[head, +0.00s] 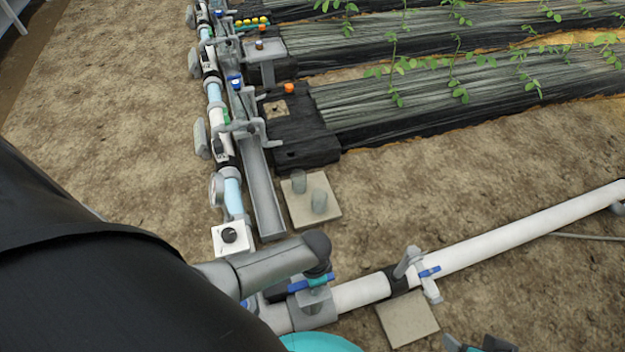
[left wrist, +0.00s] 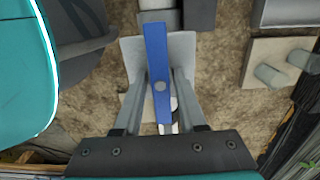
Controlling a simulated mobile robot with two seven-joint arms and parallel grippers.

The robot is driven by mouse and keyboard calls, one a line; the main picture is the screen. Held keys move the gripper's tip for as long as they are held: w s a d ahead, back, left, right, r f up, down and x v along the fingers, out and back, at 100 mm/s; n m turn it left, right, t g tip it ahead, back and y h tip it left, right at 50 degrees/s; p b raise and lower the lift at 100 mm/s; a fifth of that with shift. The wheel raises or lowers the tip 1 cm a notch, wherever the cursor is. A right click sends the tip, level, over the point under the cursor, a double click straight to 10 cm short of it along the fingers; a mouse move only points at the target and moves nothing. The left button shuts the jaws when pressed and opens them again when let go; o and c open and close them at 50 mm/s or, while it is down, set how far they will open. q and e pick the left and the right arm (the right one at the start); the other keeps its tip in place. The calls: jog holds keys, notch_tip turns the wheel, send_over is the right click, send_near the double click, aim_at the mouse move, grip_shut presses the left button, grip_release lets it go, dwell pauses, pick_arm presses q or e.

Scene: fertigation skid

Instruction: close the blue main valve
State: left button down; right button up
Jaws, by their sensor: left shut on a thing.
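The blue main valve's lever (head: 300,286) crosses above the white pipe at the bottom centre of the head view. In the left wrist view the lever (left wrist: 157,50) is a long blue bar with a round bolt, running up and down the picture. My left gripper (left wrist: 161,88) is shut on it, with one grey finger along each side. In the head view my grey left arm reaches over the valve and partly hides it. Dark and teal parts of my right gripper (head: 478,346) show at the bottom edge; its jaws are cut off.
The thick white pipe (head: 510,235) runs to the right. It carries a smaller valve with a blue handle (head: 430,271). A pad with two grey cylinders (head: 330,210) stands behind the valve. A white box with a black knob (head: 220,246) is to the left. Bare soil lies at right.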

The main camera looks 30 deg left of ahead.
aim_at(306, 289)
pick_arm(q)
jog(key=c, duration=0.6)
grip_release()
jog(key=f, duration=0.1)
jog(key=s+a+f, duration=0.1)
jog(key=shift+s+f, duration=0.15)
jog(key=shift+f, duration=0.15)
jog(key=shift+o, duration=0.2)
jog(key=shift+a+f+b, duration=0.15)
jog(key=shift+f+b, duration=0.45)
jog(key=shift+f, duration=0.2)
jog(key=r+p, duration=0.2)
jog(key=p, duration=0.1)
jog(key=r+p, duration=0.6)
jog(key=shift+w+r, duration=0.25)
pick_arm(e)
notch_tip(306, 289, up, 7)
jog(key=shift+w, duration=0.3)
jog(key=shift+a, duration=0.1)
